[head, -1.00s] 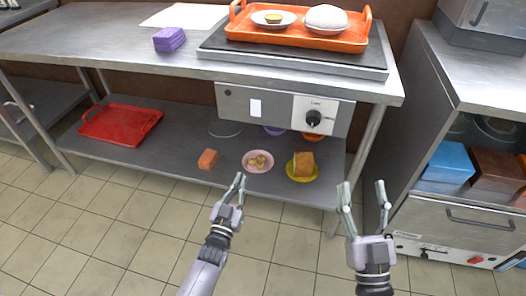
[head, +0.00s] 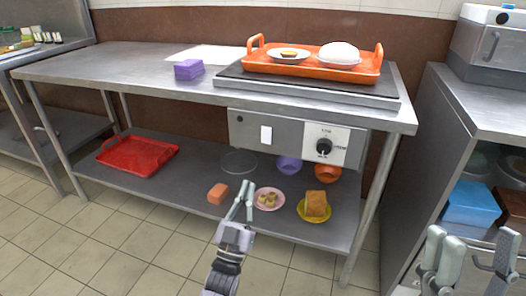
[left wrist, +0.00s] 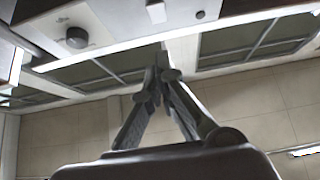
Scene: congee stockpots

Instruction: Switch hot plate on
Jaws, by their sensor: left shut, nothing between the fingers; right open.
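The hot plate is a dark slab (head: 385,92) set on the steel table. Its control panel (head: 300,137) hangs under the table's front edge, with a white rocker switch (head: 266,135) and a black knob (head: 324,145) on a pale plate. The left wrist view also shows the knob (left wrist: 77,38) and the white switch (left wrist: 157,12) at the top. My left gripper (head: 243,186) is shut and empty, below the switch in the picture and apart from the panel. My right gripper (head: 474,242) is open and empty at the lower right.
An orange tray (head: 310,68) with a plate and a white bun-like item rests on the hot plate. A purple block (head: 188,69) lies on the table. The lower shelf holds a red tray (head: 138,156), bowls and plates of food. A cabinet (head: 450,110) stands at right.

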